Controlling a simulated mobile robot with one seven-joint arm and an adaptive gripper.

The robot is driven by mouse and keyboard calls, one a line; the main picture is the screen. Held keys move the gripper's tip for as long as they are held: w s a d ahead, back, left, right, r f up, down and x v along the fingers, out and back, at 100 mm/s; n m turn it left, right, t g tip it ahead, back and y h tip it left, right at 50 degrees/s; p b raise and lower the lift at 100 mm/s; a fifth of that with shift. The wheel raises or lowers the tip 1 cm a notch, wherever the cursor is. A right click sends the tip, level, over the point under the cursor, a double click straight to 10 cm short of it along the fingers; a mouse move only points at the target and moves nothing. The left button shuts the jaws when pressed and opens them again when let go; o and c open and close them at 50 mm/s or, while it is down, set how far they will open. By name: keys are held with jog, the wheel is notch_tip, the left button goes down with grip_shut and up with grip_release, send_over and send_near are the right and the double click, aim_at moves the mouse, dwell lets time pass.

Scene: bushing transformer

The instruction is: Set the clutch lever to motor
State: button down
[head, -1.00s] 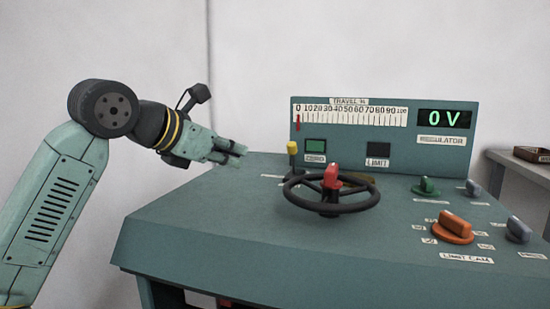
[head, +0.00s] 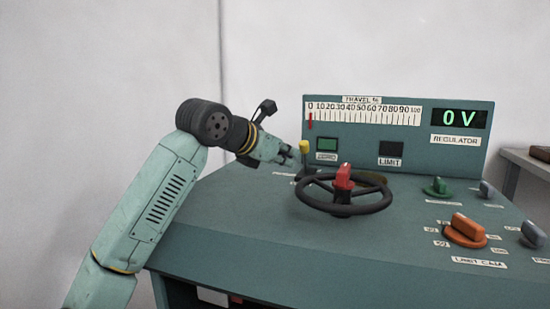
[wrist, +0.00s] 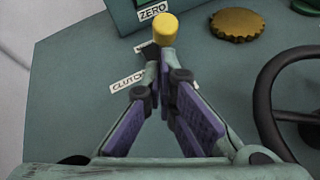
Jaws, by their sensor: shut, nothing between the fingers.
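The clutch lever with its yellow knob (head: 304,146) stands upright on the sloped panel, left of the handwheel and in front of the ZERO lamp. In the wrist view its yellow knob (wrist: 165,28) is just beyond my fingertips, near the middle. A white CLUTCH label (wrist: 126,88) lies on the panel left of the fingers, partly covered by them. My gripper (head: 290,157) is shut and empty, close to the left of the lever in the head view. Its fingertips (wrist: 165,72) meet in the wrist view. Whether they touch the lever I cannot tell.
The black handwheel (head: 344,194) with a red knob (head: 343,177) stands right of the lever. An orange limit cam knob (head: 466,230) and a green knob (head: 439,187) are farther right. The upright gauge panel (head: 396,137) rises behind. The left front of the desk is clear.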

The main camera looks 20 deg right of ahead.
jog(key=shift+w+d, duration=0.1)
jog(key=shift+d, duration=0.1)
jog(key=shift+r, duration=0.15)
jog(key=shift+w+r+p, duration=0.15)
jog(key=shift+r+p, duration=0.15)
jog(key=shift+p, duration=0.5)
jog(key=shift+d, duration=0.1)
